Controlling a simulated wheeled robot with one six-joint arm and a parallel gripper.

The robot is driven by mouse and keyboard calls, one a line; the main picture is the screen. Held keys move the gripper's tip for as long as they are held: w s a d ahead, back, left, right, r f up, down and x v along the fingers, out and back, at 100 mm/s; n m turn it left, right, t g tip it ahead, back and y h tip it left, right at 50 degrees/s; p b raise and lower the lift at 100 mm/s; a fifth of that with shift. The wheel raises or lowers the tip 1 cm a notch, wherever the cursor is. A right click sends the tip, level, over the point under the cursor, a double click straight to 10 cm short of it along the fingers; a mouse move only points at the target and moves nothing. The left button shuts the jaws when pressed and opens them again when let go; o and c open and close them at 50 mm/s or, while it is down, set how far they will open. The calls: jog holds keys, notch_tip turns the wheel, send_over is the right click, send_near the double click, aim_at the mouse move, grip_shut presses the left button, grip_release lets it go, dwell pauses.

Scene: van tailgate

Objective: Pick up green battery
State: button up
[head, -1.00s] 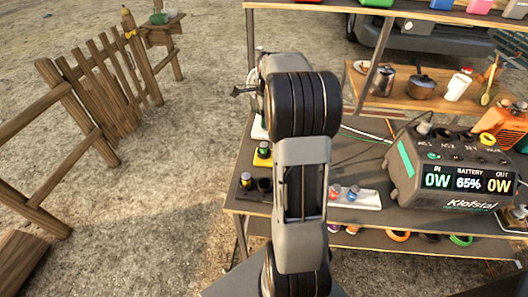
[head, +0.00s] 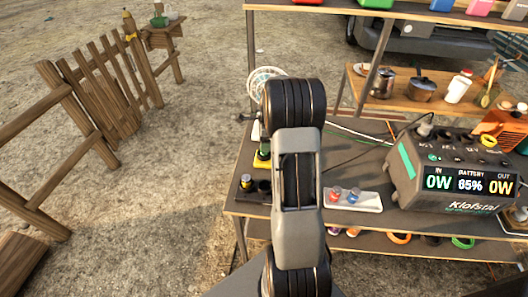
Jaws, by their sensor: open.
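The green battery (head: 264,147) stands upright in a yellow holder (head: 262,163) at the left side of the table, just left of my arm. My arm rises through the middle of the head view and covers part of the table behind it. My gripper (head: 246,117) is open and mostly hidden behind my arm's upper joint. A small dark part of it shows left of the joint, above and beyond the green battery. Its fingertips are not clear, and I see nothing held.
A dark holder with a yellow-banded battery (head: 246,182) is at the table's front left. A white tray (head: 372,201) holds red and blue batteries to the right. The power station (head: 450,170) fills the table's right side. A pale reel (head: 266,82) is behind my arm. An upper shelf (head: 300,7) crosses above.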

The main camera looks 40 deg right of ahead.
jog(key=shift+w+a+f, duration=0.1)
jog(key=shift+a+f, duration=0.05)
jog(key=shift+f, duration=1.35)
jog(key=shift+c, duration=0.4)
jog(key=c, duration=1.1)
jog(key=shift+o, duration=0.2)
jog(key=shift+r, duration=0.1)
